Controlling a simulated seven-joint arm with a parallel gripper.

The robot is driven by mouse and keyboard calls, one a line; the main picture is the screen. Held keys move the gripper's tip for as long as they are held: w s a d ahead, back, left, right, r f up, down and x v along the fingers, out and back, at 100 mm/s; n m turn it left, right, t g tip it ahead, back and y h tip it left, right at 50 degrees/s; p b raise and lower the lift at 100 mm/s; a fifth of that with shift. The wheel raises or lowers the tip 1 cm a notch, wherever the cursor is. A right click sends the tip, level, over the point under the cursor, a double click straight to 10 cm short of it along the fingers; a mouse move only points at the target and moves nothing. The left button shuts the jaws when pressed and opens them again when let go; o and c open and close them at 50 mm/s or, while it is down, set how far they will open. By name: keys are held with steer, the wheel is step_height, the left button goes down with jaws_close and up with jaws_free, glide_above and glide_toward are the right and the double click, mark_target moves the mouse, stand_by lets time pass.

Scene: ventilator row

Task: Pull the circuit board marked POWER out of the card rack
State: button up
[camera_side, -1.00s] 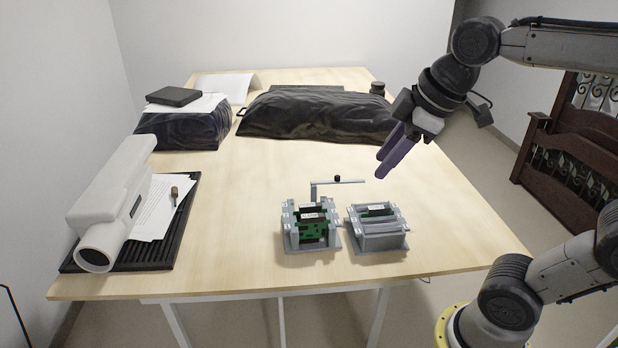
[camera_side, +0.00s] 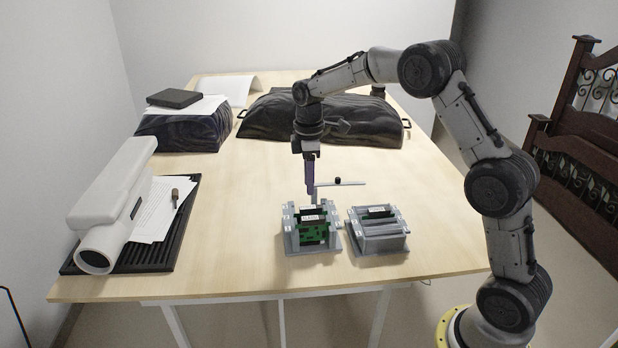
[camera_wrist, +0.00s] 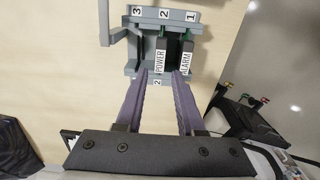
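The left card rack (camera_side: 291,236) stands on the table and holds green boards. In the wrist view, the rack (camera_wrist: 190,17) has slot marks 3, 2 and 1. The board marked POWER (camera_wrist: 160,62) sits in it at mark 2, beside the board marked ALARM (camera_wrist: 186,63) at mark 1. Mark 3 shows no labelled board. My gripper (camera_side: 309,191) points down above the rack in the side view, apart from the boards. Its purple fingers are open and empty; in the wrist view the POWER label lies in line with the gap between the fingertips (camera_wrist: 161,73).
A second grey rack (camera_side: 382,242) with a green board stands close on the right. A white ventilator-like device (camera_side: 115,195) lies at left on a black ribbed tray (camera_side: 160,258). Table between is clear.

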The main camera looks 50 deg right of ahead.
mark_target(309, 206)
step_height(309, 206, down, 13)
steer(key=shift+f, duration=0.2)
stand_by(0.4)
jaws_close()
steer(key=shift+c, duration=2.3)
jaws_free()
jaws_close()
steer(key=shift+r, duration=0.15)
steer(key=shift+r, duration=4.15)
